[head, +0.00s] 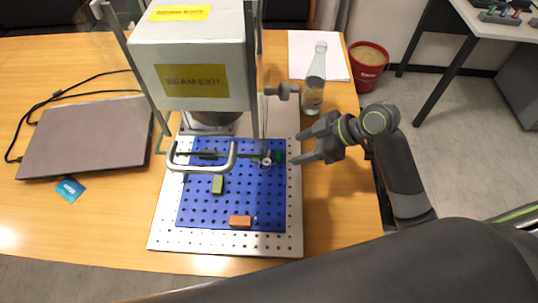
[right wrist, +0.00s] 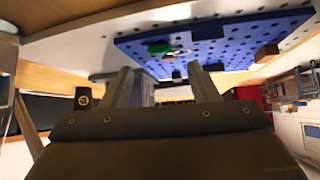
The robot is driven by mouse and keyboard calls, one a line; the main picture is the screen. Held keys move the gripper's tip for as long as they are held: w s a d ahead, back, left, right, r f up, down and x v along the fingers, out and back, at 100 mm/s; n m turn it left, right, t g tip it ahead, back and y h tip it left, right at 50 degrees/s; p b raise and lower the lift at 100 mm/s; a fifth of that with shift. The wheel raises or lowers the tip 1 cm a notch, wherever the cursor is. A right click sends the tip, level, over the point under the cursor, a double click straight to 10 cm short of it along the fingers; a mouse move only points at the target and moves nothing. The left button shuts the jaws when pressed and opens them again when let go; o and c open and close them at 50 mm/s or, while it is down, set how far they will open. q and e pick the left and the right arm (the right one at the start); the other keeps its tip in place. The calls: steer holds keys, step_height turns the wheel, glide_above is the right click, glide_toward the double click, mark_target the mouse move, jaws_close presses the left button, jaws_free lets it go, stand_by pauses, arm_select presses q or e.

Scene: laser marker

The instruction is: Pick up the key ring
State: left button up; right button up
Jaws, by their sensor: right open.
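A small silver ring, likely the key ring (head: 266,161), lies on the blue perforated plate (head: 202,215) near its right edge. A dark green piece (head: 280,157) is right beside it. In the right wrist view the ring (right wrist: 178,53) shows next to the green piece (right wrist: 159,48), beyond the fingertips. My right gripper (head: 302,147) is open and empty at the right edge of the metal base plate, to the right of the ring and apart from it. Its two fingers (right wrist: 160,80) also show in the right wrist view. My left gripper is not in view.
The white laser head (head: 195,60) stands over the plate's back, with a grey handle (head: 203,167) in front. A bottle (head: 314,80) stands behind my right gripper. A green block (head: 218,184) and an orange block (head: 240,221) lie on the plate. A laptop (head: 85,137) lies left.

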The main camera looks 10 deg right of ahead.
mark_target(279, 154)
steer(key=shift+x, duration=3.05)
steer(key=shift+a+r, duration=0.1)
steer(key=c, duration=1.1)
